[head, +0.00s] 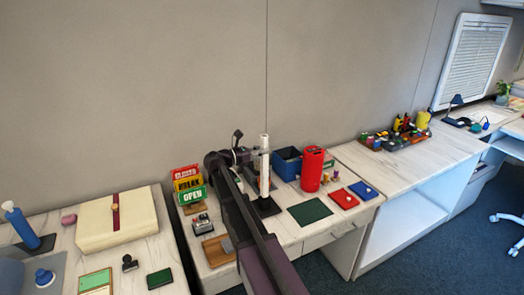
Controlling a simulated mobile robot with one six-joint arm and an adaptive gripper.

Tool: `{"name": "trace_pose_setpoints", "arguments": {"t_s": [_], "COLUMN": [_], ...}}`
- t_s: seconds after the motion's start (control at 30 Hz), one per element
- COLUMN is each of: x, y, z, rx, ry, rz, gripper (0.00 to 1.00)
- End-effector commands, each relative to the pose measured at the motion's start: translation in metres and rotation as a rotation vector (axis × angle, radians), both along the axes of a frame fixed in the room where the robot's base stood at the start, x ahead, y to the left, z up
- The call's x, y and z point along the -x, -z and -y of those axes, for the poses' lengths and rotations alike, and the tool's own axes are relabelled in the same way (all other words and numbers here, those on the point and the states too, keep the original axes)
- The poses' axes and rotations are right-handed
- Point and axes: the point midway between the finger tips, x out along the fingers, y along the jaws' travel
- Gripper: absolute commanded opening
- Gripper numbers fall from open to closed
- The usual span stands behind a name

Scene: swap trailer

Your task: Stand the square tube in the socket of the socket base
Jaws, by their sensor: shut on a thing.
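The square tube (264,180) is white, tall and close to upright in the head view, near the back of the middle desk. My gripper (262,152) is shut on the tube at its upper part, with the tube's top sticking out above the fingers. A dark flat plate, which looks like the socket base (269,208), lies on the desk at the tube's lower end. My arm covers part of the plate. The socket is hidden, and I cannot tell whether the tube's lower end is in it or just above it.
A blue bin (287,164) and a red canister (312,170) stand close to the tube's right. Stacked signs (188,185) stand left of my arm. A green mat (310,212) and red and blue pads lie at front right. The right-hand desk's near part is clear.

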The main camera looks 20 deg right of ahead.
Motion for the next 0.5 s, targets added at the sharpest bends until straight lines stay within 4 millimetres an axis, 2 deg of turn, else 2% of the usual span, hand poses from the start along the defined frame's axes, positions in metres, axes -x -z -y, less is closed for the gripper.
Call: {"name": "trace_pose_setpoints", "arguments": {"t_s": [0.5], "x": [-0.0001], "y": [0.0057], "z": [-0.0002], "rx": [0.000], "ry": [0.000], "rz": [0.000], "gripper": [0.00]}}
